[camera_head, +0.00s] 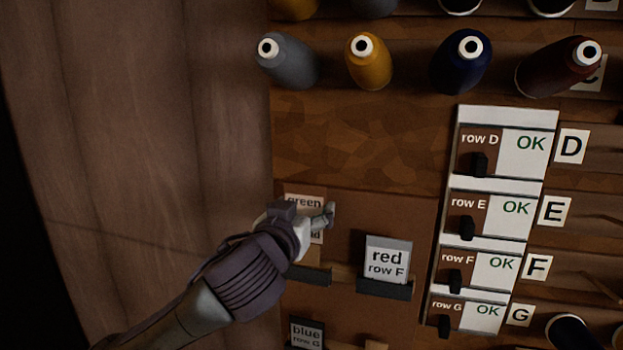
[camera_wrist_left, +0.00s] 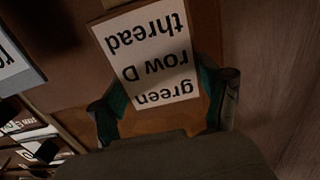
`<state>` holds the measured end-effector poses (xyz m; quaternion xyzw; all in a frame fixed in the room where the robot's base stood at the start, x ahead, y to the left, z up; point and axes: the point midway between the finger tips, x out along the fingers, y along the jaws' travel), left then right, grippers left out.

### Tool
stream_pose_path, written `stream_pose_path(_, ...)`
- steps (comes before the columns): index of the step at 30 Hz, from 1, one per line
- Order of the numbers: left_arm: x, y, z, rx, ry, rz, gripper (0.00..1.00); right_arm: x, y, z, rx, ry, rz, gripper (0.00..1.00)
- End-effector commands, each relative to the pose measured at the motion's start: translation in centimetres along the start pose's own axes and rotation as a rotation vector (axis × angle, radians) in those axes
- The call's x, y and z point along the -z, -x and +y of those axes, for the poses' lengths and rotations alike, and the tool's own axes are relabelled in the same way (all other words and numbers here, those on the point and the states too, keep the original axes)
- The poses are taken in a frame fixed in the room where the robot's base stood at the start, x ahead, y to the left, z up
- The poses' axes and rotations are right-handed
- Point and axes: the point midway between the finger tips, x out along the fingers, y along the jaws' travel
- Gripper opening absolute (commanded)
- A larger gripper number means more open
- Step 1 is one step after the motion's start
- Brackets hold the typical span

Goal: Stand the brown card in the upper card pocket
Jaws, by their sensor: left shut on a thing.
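The brown card (camera_head: 304,198) has a pale label reading "green", "row D" and "thread", seen upside down in the left wrist view (camera_wrist_left: 150,55). My left gripper (camera_head: 307,213) is shut on it, with one finger at each side edge. The gripper covers part of the card in the head view. A dark pocket ledge (camera_head: 308,277) is on the brown board just below the gripper, partly behind my wrist. I cannot tell whether the card's lower edge touches it. My right gripper is not in view.
A grey "red row F" card (camera_head: 388,258) stands in a dark pocket (camera_head: 384,289) to the right. A "blue row G" card (camera_head: 307,333) is below. A white panel (camera_head: 507,115) with several switches is further right. Thread cones (camera_head: 369,62) line the shelf above.

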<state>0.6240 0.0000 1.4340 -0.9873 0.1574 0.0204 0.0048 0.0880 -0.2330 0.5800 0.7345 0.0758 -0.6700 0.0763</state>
Motion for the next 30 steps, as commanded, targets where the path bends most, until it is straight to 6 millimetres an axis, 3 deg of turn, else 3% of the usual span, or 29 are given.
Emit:
stream_pose_path(4, 1.3, -0.1, 0.2, -0.001, 0.0, -0.002, 0.58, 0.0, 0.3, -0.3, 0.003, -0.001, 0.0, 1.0)
stream_pose_path(11, 0.3, -0.1, 0.2, 0.0, 0.0, -0.002, 0.58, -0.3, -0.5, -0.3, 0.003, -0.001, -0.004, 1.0)
stream_pose_path(30, -5.9, -0.4, 0.3, -0.002, 0.003, -0.001, 0.58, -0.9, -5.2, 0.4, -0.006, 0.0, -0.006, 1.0)
